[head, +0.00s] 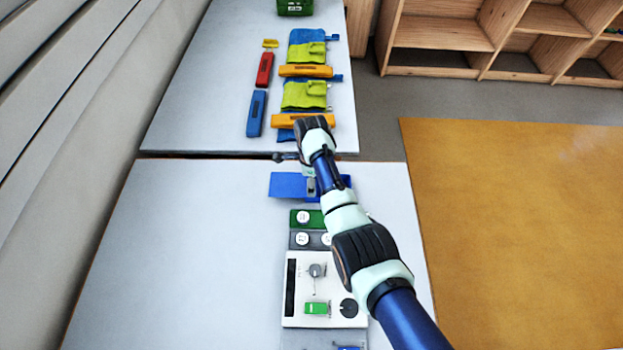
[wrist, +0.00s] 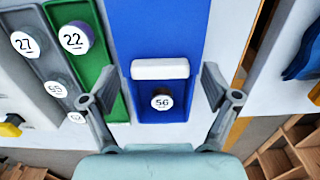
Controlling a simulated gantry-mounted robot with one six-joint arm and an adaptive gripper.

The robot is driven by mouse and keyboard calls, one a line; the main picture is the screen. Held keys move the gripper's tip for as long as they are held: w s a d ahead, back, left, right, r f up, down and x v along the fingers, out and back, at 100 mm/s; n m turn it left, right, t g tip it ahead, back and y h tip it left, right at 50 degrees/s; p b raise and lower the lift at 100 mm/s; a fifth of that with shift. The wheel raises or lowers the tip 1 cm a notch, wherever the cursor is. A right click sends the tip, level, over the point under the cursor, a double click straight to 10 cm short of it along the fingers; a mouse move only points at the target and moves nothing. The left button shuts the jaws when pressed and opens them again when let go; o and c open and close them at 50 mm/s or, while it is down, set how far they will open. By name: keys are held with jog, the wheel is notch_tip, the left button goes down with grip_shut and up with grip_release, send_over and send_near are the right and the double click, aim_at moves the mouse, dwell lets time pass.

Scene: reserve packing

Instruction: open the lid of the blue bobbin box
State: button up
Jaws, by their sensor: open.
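The blue bobbin box (wrist: 178,113) lies below my gripper in the wrist view. A bobbin marked 56 (wrist: 161,102) shows inside its open compartment. The box's blue lid (wrist: 160,28) appears folded back flat, away from the compartment. In the head view the lid (head: 288,185) extends left of the box (head: 343,181), which my arm partly covers. A pale bar (wrist: 160,69) crosses between lid and compartment. My gripper (wrist: 158,86) is open and empty, with one finger on each side of the box. I cannot tell whether the fingers touch it.
A green tray (wrist: 97,70) with a bobbin marked 22 and a grey tray (wrist: 45,70) with several bobbins lie beside the box. A white machine (head: 325,288) stands nearer. Pouches and coloured bars lie on the far table (head: 200,110). The near table's left side (head: 180,260) is clear.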

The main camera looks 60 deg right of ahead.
notch_tip(320, 180, up, 12)
dwell(0.3)
jog(key=shift+f, duration=0.1)
dwell(0.3)
